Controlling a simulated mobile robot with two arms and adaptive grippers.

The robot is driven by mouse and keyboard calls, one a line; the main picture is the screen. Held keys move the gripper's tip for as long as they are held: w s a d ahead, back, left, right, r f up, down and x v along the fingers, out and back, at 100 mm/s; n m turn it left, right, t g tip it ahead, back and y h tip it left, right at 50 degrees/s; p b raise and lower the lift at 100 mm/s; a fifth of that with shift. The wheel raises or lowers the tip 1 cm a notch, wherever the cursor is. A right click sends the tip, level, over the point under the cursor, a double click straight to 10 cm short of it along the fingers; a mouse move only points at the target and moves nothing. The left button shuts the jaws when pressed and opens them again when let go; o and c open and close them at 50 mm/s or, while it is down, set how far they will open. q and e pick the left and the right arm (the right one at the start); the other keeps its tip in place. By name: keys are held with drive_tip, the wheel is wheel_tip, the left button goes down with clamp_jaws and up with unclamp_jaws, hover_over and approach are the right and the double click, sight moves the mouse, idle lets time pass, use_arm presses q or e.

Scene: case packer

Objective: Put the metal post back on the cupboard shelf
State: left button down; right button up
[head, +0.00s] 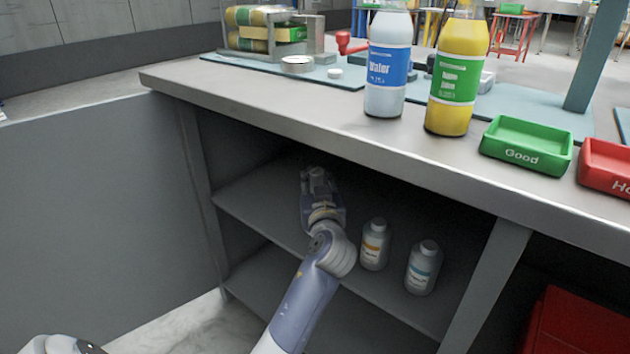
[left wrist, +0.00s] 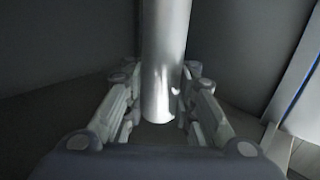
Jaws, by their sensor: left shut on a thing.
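The metal post (left wrist: 165,55) is a smooth grey cylinder standing upright in the left wrist view. My left gripper (left wrist: 158,80) has its fingers on both sides of the post, shut on it near its lower end. In the head view my left gripper (head: 318,182) reaches into the cupboard, over the left part of the upper cupboard shelf (head: 262,208). The post cannot be made out there behind the gripper and in the shade. I cannot tell whether its lower end touches the shelf. My right gripper is not in view.
Two small white bottles, one with an orange label (head: 375,246) and one with a blue label (head: 422,270), stand on the shelf to the right of my arm. The counter (head: 300,100) overhangs above. A side panel (head: 198,190) bounds the cupboard on the left.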

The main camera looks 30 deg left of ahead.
use_arm(q)
drive_tip(key=c, duration=1.8)
unclamp_jaws()
drive_tip(key=shift+f, duration=0.15)
drive_tip(key=o, duration=0.5)
drive_tip(key=shift+r, duration=0.2)
drive_tip(key=p+v, duration=0.2)
drive_tip(key=v, duration=1)
